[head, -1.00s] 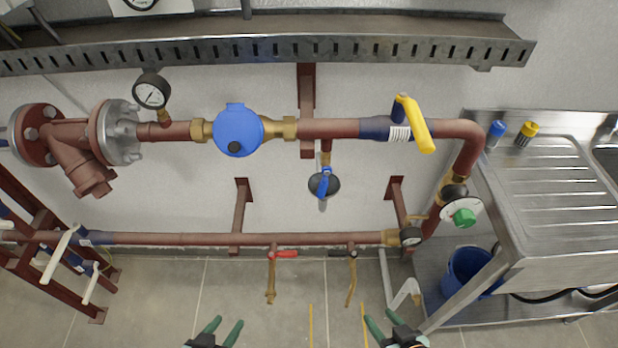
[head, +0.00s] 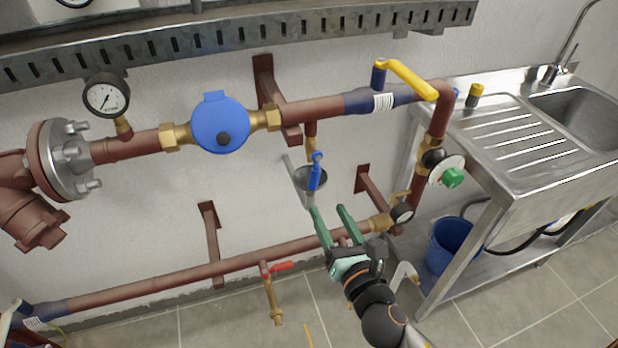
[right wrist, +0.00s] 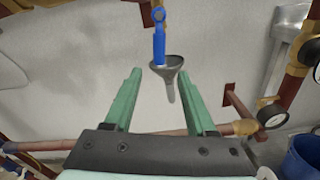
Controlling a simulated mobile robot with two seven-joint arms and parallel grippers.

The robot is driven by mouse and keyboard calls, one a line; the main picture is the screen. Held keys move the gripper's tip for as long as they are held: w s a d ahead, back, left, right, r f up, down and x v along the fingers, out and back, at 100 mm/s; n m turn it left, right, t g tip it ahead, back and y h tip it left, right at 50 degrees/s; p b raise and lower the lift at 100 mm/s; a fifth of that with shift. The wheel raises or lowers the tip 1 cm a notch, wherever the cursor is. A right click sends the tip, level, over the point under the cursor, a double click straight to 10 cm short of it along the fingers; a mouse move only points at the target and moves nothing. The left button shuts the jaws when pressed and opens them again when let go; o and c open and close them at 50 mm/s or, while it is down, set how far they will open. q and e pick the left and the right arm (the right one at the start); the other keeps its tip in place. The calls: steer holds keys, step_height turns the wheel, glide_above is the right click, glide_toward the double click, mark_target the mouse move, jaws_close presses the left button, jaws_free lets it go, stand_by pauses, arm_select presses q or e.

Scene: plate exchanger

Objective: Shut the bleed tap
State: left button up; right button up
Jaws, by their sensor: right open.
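A small tap with a blue lever (head: 316,171) hangs on a short branch below the main red-brown pipe (head: 318,108). Its lever points down, roughly along the branch, in front of a dark grey funnel (head: 300,178). In the right wrist view the blue lever (right wrist: 159,45) stands above and between my fingers, with the funnel (right wrist: 174,64) behind it. My right gripper (head: 327,208) has two green fingers spread apart, empty, just below the lever and not touching it. The right gripper (right wrist: 160,73) points at the tap.
A lower pipe (head: 165,284) runs behind my right gripper, with a red-handled tap (head: 277,267). A yellow lever (head: 412,78) and a blue meter (head: 220,122) sit on the upper pipe. A steel sink bench (head: 520,175) and blue bucket (head: 452,246) stand right.

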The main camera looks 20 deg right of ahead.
mark_target(315, 172)
steer(key=shift+n, duration=0.6)
steer(key=w, duration=1.2)
steer(key=shift+w+a+r, duration=0.2)
steer(key=shift+w+r, duration=0.15)
jaws_close()
stand_by(0.5)
